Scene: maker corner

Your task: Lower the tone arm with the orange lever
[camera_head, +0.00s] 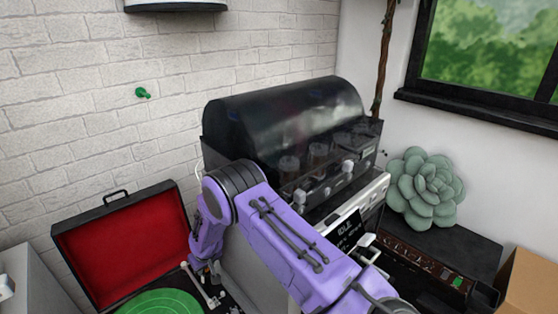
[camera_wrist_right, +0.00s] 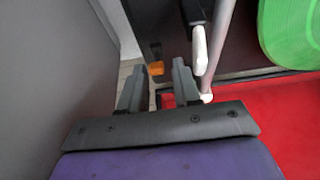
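The turntable is a black case with a red-lined open lid (camera_head: 125,245) and a green record (camera_head: 160,303), at the lower left of the head view. Its pale tone arm (camera_head: 202,285) lies right of the record. In the right wrist view the silver tone arm (camera_wrist_right: 217,40) runs beside the green record (camera_wrist_right: 290,30). The small orange lever (camera_wrist_right: 156,68) shows beyond and between my right fingertips. My right gripper (camera_wrist_right: 158,72) is open and empty, with the tone arm just to its right. In the head view my right gripper (camera_head: 207,272) is small and partly hidden. My left gripper is not in view.
A black-hooded machine (camera_head: 285,125) with knobs and a display stands behind my right arm. A green succulent (camera_head: 425,187) and a cardboard box (camera_head: 530,283) are at the right. A grey surface (camera_wrist_right: 50,80) lies close left of the gripper in the wrist view.

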